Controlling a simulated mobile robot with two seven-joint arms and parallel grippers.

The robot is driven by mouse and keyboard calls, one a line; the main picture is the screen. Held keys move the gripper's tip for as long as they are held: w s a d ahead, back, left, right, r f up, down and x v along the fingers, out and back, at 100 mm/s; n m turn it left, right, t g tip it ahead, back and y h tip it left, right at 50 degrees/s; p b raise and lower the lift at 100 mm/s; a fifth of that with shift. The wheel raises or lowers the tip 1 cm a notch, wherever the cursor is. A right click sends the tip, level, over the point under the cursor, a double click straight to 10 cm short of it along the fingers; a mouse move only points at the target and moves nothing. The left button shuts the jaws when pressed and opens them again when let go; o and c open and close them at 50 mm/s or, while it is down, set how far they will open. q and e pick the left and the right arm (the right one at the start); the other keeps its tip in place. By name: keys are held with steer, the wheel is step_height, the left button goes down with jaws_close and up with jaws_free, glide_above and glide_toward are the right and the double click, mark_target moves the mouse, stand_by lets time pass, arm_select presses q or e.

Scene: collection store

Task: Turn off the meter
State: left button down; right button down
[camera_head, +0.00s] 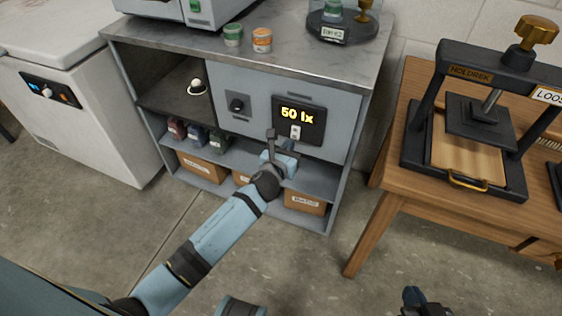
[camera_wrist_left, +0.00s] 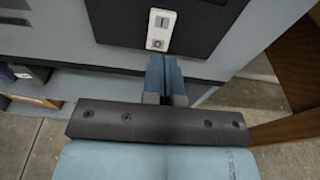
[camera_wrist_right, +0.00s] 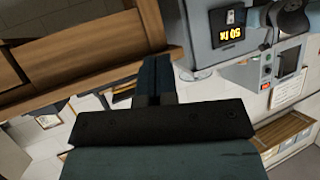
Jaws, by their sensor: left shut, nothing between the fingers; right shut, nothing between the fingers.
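The meter (camera_head: 300,118) is a black panel on the grey cabinet front, its yellow display lit with "50 lx". Its white rocker switch (camera_head: 295,131) is below the digits. In the left wrist view the switch (camera_wrist_left: 160,30) shows a bar mark above and a circle mark below. My left gripper (camera_head: 291,146) is shut and empty, its fingertips just below the switch's circle end; I cannot tell whether they touch the panel. My right gripper (camera_head: 414,296) is shut and empty at the bottom of the head view, away from the meter. The right wrist view also shows the lit meter (camera_wrist_right: 227,28).
A black knob (camera_head: 238,104) sits left of the meter. Small boxes (camera_head: 196,134) and brown cartons (camera_head: 203,167) fill the shelves. A wooden table (camera_head: 385,205) with a black press (camera_head: 480,125) stands at right, a white chest (camera_head: 85,120) at left.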

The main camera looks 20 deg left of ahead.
mark_target(295, 137)
arm_select(q)
steer(key=shift+w+f, duration=0.15)
steer(key=shift+w, duration=1)
steer(key=shift+w+f+b, duration=0.1)
steer(key=shift+w+b, duration=0.2)
steer(key=shift+w, duration=0.1)
arm_select(e)
steer(key=shift+w+a+r+t+y, duration=0.15)
steer(key=shift+w+a+r+t, duration=0.15)
steer(key=shift+r, duration=0.25)
steer(key=shift+w+a+r+t+y, duration=0.2)
steer(key=shift+w+r+t, duration=0.1)
steer(key=shift+r, duration=0.2)
steer(key=shift+f, duration=0.1)
